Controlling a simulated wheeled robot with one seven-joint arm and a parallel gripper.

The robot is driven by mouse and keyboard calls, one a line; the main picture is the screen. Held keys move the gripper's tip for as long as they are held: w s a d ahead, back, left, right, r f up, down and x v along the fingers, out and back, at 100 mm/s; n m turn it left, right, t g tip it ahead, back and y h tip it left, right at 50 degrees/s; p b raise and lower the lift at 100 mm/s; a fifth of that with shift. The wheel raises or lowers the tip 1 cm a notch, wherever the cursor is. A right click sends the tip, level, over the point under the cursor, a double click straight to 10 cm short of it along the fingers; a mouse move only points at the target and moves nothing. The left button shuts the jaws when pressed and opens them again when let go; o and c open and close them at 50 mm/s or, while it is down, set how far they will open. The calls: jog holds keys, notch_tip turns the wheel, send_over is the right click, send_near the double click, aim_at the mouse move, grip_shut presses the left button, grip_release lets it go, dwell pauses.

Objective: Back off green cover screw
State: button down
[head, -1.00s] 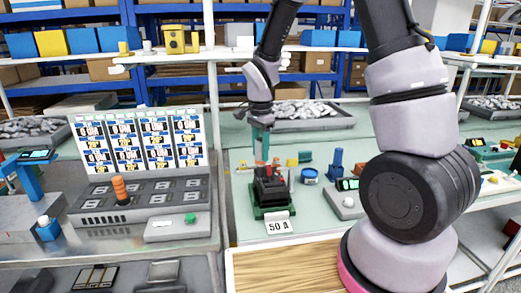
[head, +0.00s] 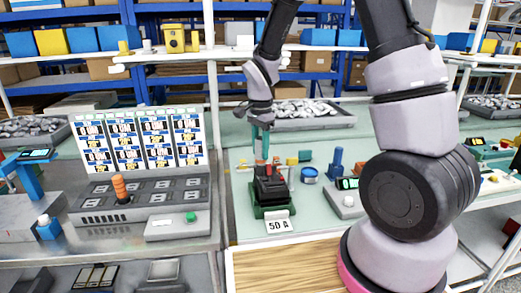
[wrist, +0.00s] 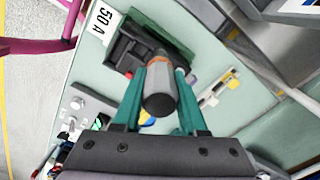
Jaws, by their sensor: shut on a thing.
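My gripper (head: 261,150) has teal fingers and points down over the black breaker block (head: 268,188) on its green base (head: 262,213). In the wrist view, my gripper (wrist: 160,90) is shut on a screwdriver-like tool (wrist: 160,102) with a dark rounded end and an orange band. The tool stands lengthwise between the fingers, its far end toward the breaker block (wrist: 133,52) and green base (wrist: 165,38). The tool hides its own tip, so I cannot tell whether it touches a screw. No cover screw is clearly visible.
A white "50 A" card (head: 279,225) stands in front of the base. A blue round container (head: 309,175) and a grey box with a display (head: 346,200) are to the right. A metal parts tray (head: 310,113) lies behind.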

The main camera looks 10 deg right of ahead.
jog(key=shift+r, duration=3)
